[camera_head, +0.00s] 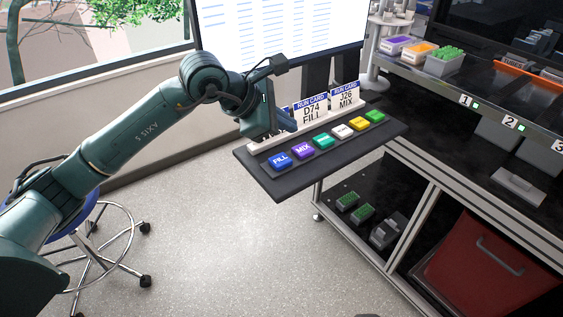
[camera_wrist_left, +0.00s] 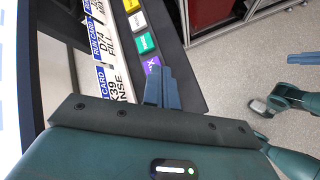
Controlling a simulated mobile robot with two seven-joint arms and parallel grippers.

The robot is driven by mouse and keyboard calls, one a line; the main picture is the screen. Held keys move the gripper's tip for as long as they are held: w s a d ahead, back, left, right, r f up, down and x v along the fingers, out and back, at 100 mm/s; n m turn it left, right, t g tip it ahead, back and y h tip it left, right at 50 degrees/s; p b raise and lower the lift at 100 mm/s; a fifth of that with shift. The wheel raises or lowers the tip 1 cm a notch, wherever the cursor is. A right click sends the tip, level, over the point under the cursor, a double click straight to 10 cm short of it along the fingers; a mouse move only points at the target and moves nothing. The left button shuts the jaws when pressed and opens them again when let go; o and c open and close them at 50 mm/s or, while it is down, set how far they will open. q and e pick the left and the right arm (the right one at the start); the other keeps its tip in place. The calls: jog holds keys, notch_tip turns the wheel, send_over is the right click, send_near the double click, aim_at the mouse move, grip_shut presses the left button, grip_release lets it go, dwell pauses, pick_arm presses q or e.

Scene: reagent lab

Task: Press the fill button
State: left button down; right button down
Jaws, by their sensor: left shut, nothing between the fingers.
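The blue FILL button (camera_head: 280,160) is at the left end of a row of coloured buttons on a dark sloped panel (camera_head: 290,187). The purple MIX button (camera_head: 303,151) sits just right of it. My left gripper (camera_head: 280,128) is shut and empty, above and behind the left part of the panel, apart from the FILL button. In the left wrist view its closed fingers (camera_wrist_left: 164,88) point over the panel beside the purple button (camera_wrist_left: 152,65). The FILL button is hidden there behind the gripper.
Run cards (camera_head: 311,110) stand in a white holder along the panel's back edge, close to the gripper. A monitor (camera_head: 280,35) is behind. A bench (camera_head: 480,95) with racks stands at the right. A stool (camera_head: 85,225) is at the left. Open floor lies before the panel.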

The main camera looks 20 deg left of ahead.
aim_at(276, 161)
pick_arm(q)
jog(key=a, duration=0.1)
jog(key=w+a+r+y, duration=0.1)
jog(key=shift+w+a+r+t, duration=0.1)
jog(key=shift+w+a+t, duration=0.1)
jog(key=shift+a+t, duration=0.15)
jog(key=shift+d, duration=0.1)
pick_arm(e)
jog(key=shift+f, duration=0.15)
